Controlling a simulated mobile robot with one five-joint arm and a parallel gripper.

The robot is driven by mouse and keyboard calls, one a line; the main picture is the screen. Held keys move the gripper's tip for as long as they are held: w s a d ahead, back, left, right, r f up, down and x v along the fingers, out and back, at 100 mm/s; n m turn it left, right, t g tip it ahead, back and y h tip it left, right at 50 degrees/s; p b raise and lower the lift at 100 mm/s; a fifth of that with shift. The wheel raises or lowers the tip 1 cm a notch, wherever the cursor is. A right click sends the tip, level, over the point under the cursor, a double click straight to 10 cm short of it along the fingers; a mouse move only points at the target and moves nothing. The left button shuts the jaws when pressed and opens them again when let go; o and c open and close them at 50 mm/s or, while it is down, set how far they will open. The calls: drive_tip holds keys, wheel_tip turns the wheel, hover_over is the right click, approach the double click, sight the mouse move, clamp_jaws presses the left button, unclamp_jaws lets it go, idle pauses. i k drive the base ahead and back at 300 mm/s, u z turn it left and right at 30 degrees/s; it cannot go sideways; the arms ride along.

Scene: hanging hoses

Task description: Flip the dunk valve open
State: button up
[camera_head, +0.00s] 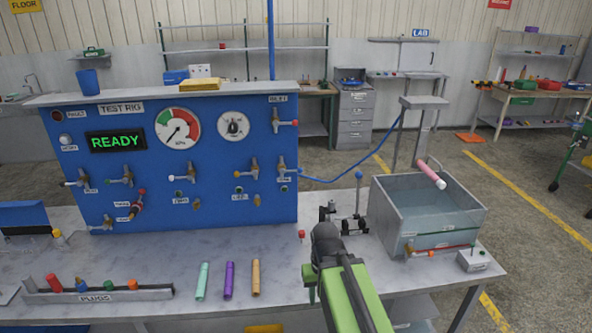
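The blue test rig panel (230,160) carries several brass valves. One valve (283,172) at its right edge has a blue hose (345,178) leading from it toward a grey stand. Its label is too small to read, so I cannot tell surely which valve is the dunk valve. A grey water tank (397,222) stands to the right, with a red-and-orange fitting (430,252) low on its front. My gripper (327,222) is over the bench, right of the panel and left of the tank, apart from both. Its fingertips are too dark and small to tell open from shut.
A black fixture with an upright post (358,196) stands beside my gripper. Purple (229,281), teal (202,281) and orange (255,277) tubes lie on the front bench. A plug rack (98,295) sits at left. A pink roll (431,174) rests above the tank.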

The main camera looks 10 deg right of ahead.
sight(282, 171)
drive_tip(key=z, duration=0.05)
drive_tip(key=i, duration=0.85)
drive_tip(key=z, duration=0.7)
drive_tip(key=k, duration=1.25)
drive_tip(key=u, duration=1.75)
drive_tip(key=i, duration=1)
drive_tip(key=u, duration=0.05)
